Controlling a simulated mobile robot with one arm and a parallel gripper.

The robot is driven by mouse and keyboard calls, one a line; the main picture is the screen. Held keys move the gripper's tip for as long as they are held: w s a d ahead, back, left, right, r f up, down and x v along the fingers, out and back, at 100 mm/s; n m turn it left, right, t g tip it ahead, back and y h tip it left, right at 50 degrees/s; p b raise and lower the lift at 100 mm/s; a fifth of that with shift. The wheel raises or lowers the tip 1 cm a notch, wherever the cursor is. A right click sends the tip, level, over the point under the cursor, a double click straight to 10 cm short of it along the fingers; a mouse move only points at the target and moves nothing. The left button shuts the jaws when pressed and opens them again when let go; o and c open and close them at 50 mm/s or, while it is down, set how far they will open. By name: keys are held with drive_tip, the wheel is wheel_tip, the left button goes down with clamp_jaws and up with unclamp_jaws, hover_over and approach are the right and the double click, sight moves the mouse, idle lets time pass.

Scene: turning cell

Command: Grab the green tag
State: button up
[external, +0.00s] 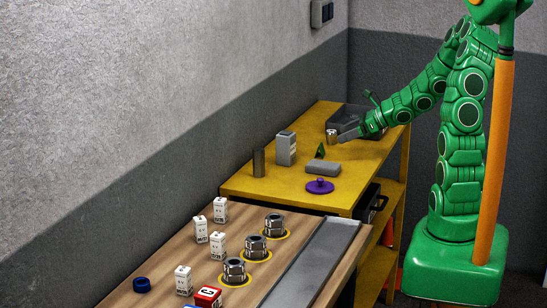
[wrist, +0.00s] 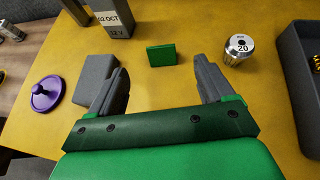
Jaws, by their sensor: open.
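The green tag (wrist: 162,55) is a small flat green piece on the yellow table, near the top middle of the wrist view. It lies ahead of and between the fingers, apart from both. In the external view the green tag (external: 320,151) shows standing near the table's middle. My gripper (wrist: 166,78) is open and empty, with a grey finger on each side. In the external view my gripper (external: 348,132) reaches over the yellow table from the right; its fingers are too small there to see their gap clearly.
A grey block (wrist: 95,80) lies close to the left finger. A metal cylinder marked 20 (wrist: 239,47) stands beyond the right finger. A grey box (wrist: 112,15) is behind the tag to the left. A purple knobbed disc (wrist: 47,93) and a dark tray (wrist: 300,60) flank the area.

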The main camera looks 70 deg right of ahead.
sight(319, 145)
drive_tip(key=shift+x, duration=3.9)
drive_tip(key=shift+s, duration=0.1)
drive_tip(key=shift+c, duration=0.3)
drive_tip(key=c, duration=1)
drive_tip(key=shift+c, duration=0.2)
